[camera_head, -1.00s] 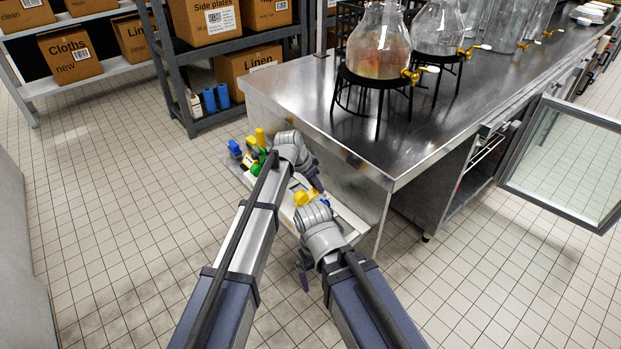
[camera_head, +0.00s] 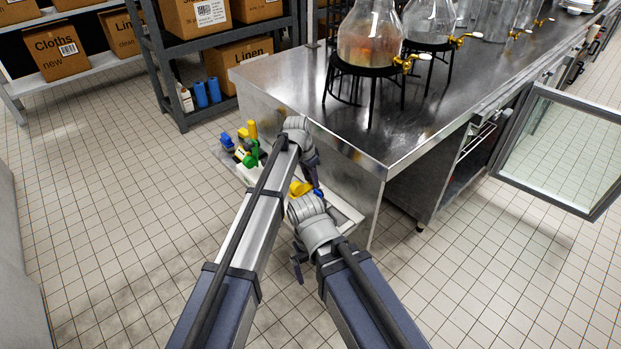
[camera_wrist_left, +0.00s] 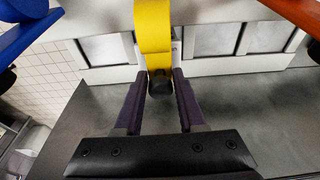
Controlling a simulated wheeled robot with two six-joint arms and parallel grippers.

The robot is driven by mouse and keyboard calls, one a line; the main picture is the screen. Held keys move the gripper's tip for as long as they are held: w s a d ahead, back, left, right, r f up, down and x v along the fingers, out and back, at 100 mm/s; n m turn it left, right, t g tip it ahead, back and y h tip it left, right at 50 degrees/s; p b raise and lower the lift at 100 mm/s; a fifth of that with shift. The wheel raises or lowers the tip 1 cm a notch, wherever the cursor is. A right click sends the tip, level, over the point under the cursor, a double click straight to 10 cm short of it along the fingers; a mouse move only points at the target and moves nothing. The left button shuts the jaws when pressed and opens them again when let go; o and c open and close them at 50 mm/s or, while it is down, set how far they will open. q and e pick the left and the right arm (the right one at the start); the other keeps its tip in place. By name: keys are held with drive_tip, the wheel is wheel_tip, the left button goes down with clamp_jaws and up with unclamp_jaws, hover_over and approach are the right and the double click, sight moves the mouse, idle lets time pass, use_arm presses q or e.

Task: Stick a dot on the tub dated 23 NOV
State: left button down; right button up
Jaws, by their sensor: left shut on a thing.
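My left gripper (camera_wrist_left: 158,75) is shut on a yellow thing (camera_wrist_left: 152,28) in the left wrist view. The fingers lie on either side of its dark lower end, and its top runs out of the picture. In the head view, my left gripper (camera_head: 314,172) is over a pale, low stand (camera_head: 345,212) beside the counter, with a yellow piece (camera_head: 300,188) close by. My right gripper (camera_head: 298,264) hangs lower, partly hidden by its wrist; its opening does not show. I cannot make out any tub, dot or date.
A blue thing (camera_wrist_left: 25,30) and an orange thing (camera_wrist_left: 298,12) flank the yellow one. Blue, yellow and green pieces (camera_head: 247,157) sit at the stand's left end. The steel counter (camera_head: 300,95) bears glass jars; an open glass door (camera_head: 560,150) juts out right. Tiled floor is clear left.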

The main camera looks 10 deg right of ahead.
sight(308, 186)
use_arm(q)
drive_tip(key=shift+w+d, duration=0.1)
drive_tip(key=shift+d, duration=0.15)
drive_tip(key=c, duration=0.6)
unclamp_jaws()
drive_tip(key=shift+f, duration=0.1)
drive_tip(key=p+v, duration=0.7)
drive_tip(key=shift+r+p, duration=0.35)
drive_tip(key=shift+r, duration=0.05)
drive_tip(key=shift+a, duration=0.1)
